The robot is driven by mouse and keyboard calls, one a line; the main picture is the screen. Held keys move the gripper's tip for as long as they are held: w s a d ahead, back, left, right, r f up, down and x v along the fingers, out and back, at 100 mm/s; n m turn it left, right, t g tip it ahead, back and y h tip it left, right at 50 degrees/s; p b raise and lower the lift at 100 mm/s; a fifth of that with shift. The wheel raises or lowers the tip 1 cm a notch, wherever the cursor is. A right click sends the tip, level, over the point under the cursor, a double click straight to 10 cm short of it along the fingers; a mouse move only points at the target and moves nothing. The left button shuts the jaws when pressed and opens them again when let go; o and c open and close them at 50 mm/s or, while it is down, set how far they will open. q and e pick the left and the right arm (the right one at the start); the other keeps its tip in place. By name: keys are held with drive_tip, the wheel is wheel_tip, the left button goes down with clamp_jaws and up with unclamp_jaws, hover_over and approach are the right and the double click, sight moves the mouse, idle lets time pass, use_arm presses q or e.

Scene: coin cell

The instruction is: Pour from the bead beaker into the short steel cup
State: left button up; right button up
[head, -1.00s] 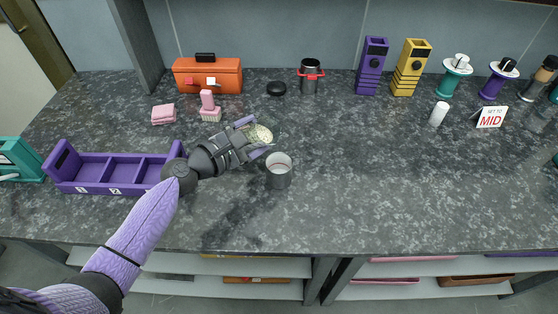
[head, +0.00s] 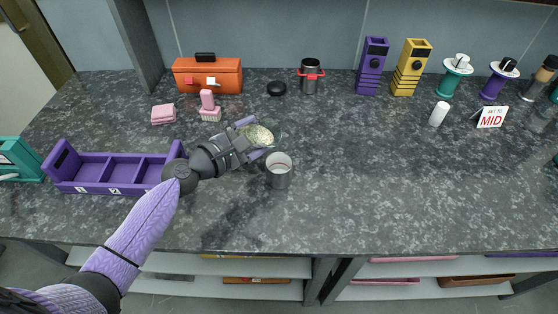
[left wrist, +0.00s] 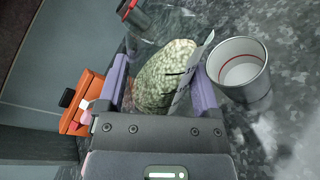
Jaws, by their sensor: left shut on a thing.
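My left gripper (head: 256,138) is shut on the bead beaker (head: 268,131), a clear vessel holding pale beads. In the left wrist view the bead beaker (left wrist: 168,75) sits between the two purple fingers, and its beads lie along the side, so it looks tilted. The short steel cup (head: 279,178) stands upright on the counter just right of and nearer than the beaker. In the left wrist view the steel cup (left wrist: 240,72) shows a red line inside and no beads that I can make out. My right gripper is not in view.
A purple divided tray (head: 95,172) lies left of my left arm. Behind are an orange toolbox (head: 222,78), a pink brush (head: 208,105), a black lid (head: 276,89) and a tall steel pot with red handles (head: 310,82). The counter right of the cup is clear.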

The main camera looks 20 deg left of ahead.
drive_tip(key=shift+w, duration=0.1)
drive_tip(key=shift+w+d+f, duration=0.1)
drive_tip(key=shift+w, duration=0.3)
use_arm(q)
drive_tip(key=shift+f+m, duration=0.1)
drive_tip(key=shift+m, duration=0.2)
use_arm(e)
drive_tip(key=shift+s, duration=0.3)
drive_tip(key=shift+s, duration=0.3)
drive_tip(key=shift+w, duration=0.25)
use_arm(q)
drive_tip(key=shift+m, duration=0.3)
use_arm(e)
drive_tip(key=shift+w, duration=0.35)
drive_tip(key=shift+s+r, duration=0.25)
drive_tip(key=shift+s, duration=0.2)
